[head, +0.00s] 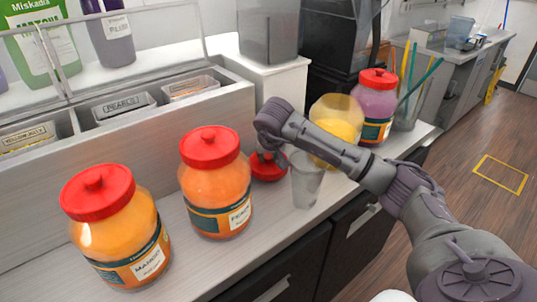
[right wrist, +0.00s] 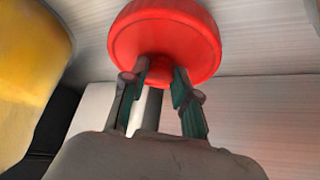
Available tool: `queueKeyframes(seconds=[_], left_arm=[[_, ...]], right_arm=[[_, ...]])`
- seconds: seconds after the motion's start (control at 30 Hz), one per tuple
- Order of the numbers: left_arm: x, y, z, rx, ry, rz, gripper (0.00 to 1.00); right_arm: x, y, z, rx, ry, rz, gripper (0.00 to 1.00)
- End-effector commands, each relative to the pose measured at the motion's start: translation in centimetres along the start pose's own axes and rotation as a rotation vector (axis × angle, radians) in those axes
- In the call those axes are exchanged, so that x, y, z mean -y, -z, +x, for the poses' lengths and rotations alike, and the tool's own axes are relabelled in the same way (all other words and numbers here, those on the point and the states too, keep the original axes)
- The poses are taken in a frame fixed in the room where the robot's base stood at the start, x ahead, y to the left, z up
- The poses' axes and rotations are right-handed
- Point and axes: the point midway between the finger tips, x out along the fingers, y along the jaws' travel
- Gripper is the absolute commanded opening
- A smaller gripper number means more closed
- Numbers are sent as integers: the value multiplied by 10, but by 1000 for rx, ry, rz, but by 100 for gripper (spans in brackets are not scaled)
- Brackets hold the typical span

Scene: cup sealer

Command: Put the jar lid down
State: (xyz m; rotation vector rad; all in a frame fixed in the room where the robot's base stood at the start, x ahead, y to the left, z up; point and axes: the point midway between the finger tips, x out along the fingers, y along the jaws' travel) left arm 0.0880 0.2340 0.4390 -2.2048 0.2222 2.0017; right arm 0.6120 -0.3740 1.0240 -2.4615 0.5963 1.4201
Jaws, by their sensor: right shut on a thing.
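The red jar lid (head: 268,168) is at the back of the counter, between the orange peach jar and a clear cup. My right gripper (head: 267,155) is above it, pointing down, with its fingers shut on the lid's knob. In the right wrist view the lid (right wrist: 150,28) is beyond the fingertips of my right gripper (right wrist: 159,78), close to the counter surface; I cannot tell whether it touches. A jar with yellow contents (head: 338,112) has no red lid on it and is partly hidden by my right arm. My left gripper is not in view.
The lidded mango jar (head: 120,232) and peach jar (head: 215,188) stand to the left. The clear cup (head: 306,180) stands close to the lid, under my right arm. A lidded purple jar (head: 376,104) and a container of straws (head: 408,108) stand at the right.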

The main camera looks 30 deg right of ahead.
Motion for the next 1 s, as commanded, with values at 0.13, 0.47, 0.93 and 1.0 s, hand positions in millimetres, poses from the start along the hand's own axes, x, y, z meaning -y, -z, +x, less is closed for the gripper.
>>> queueKeyframes(seconds=[0.13,0.47,0.93,1.0], left_arm=[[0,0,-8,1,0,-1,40],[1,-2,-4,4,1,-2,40],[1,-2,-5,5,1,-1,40],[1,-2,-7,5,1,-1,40]], right_arm=[[1,-6,9,2,1,-3,0],[1,-8,12,0,0,-2,0],[1,-8,12,1,0,-2,54],[1,-7,10,1,1,-2,54]])
